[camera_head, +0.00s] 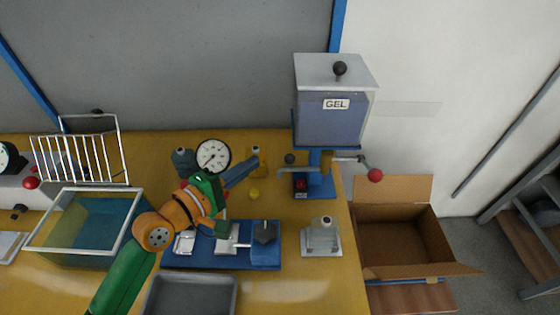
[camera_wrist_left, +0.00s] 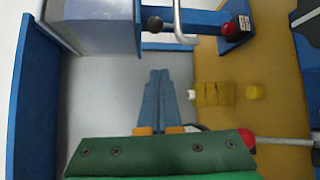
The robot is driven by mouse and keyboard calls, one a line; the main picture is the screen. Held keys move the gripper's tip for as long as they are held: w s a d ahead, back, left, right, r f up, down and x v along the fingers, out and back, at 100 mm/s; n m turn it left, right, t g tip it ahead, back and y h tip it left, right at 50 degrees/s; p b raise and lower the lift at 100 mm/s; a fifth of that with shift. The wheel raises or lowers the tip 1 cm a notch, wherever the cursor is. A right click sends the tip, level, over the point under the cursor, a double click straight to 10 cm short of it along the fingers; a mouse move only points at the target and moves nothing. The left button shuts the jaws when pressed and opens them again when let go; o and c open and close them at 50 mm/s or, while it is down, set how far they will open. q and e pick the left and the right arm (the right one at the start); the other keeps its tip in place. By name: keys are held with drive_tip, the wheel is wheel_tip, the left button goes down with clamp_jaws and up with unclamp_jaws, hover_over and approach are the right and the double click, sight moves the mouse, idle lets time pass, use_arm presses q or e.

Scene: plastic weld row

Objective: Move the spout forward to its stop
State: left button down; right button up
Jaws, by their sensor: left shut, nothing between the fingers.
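The gel dispenser (camera_head: 330,115), a grey box marked GEL on a blue stand, stands at the back right of the bench. A thin bent metal tube that looks like the spout (camera_head: 325,169) comes out low on it; it also shows at the top of the left wrist view (camera_wrist_left: 180,25), beside a dark knob (camera_wrist_left: 154,24). My left gripper (camera_head: 254,160) is left of the dispenser and apart from the tube. Its blue fingers (camera_wrist_left: 160,73) are closed together and empty. My right gripper is in neither view.
A red-knobbed lever (camera_head: 375,175) sticks out right of the dispenser. A yellow bottle (camera_wrist_left: 212,93) lies near the fingers. A round gauge (camera_head: 213,156), a blue fixture plate (camera_head: 200,262) and a grey tray (camera_head: 190,295) crowd the bench. An open carton (camera_head: 400,235) stands right.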

use_arm(q)
drive_tip(key=r+x, duration=0.1)
drive_tip(key=x, duration=0.8)
drive_tip(key=s+p, duration=0.2)
drive_tip(key=s, duration=0.1)
drive_tip(key=s+p, duration=0.1)
drive_tip(key=shift+s+d+r, duration=0.2)
drive_tip(key=shift+s+d, duration=0.05)
drive_tip(key=shift+d, duration=0.1)
drive_tip(key=shift+f, duration=0.15)
drive_tip(key=shift+w, duration=0.1)
